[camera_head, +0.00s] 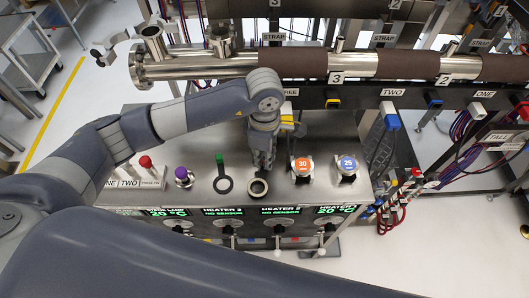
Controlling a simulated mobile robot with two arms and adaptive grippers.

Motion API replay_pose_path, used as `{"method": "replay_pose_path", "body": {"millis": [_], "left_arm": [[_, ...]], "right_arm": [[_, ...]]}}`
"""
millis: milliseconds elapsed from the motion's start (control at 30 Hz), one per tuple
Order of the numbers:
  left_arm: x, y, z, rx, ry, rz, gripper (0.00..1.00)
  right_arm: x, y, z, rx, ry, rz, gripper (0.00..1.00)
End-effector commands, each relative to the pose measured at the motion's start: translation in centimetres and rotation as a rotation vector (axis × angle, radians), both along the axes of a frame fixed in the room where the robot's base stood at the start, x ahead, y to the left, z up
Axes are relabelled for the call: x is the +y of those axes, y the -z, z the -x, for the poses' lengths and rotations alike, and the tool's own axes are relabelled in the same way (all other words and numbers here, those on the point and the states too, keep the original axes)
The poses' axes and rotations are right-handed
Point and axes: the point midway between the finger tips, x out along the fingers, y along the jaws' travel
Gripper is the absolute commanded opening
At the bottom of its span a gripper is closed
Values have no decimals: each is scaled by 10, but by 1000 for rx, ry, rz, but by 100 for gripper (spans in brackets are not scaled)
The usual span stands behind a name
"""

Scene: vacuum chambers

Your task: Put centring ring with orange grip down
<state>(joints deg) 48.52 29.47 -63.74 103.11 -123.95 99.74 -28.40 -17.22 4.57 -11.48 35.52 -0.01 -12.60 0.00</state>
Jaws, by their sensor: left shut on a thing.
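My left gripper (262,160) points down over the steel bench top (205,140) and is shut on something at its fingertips. A small ring with a pale rim (258,188) shows just below the fingertips, at or close to the bench surface. It appears to be the centring ring; its grip is hidden by the fingers, so I cannot see any orange on it. I cannot tell whether the ring touches the bench. My right gripper is not in view.
A purple-topped fitting (183,177) stands further left. An orange 30 cap (302,168) and a blue 25 cap (347,166) are right. Steel piping (210,67) runs behind; heater displays (280,211) line the front.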

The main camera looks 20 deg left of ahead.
Motion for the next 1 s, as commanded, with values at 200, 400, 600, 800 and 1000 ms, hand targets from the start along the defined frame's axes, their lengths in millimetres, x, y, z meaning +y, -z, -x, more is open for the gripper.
{"method": "replay_pose_path", "body": {"millis": [200,400,600,800,1000], "left_arm": [[0,6,0,-2,2,1,0],[0,10,0,-2,1,1,0],[0,8,0,-1,1,0,36],[0,8,0,-1,0,0,36],[0,2,-1,-5,1,2,36]], "right_arm": [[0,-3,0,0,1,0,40],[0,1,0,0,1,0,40],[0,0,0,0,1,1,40],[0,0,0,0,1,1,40],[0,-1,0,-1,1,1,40]]}}
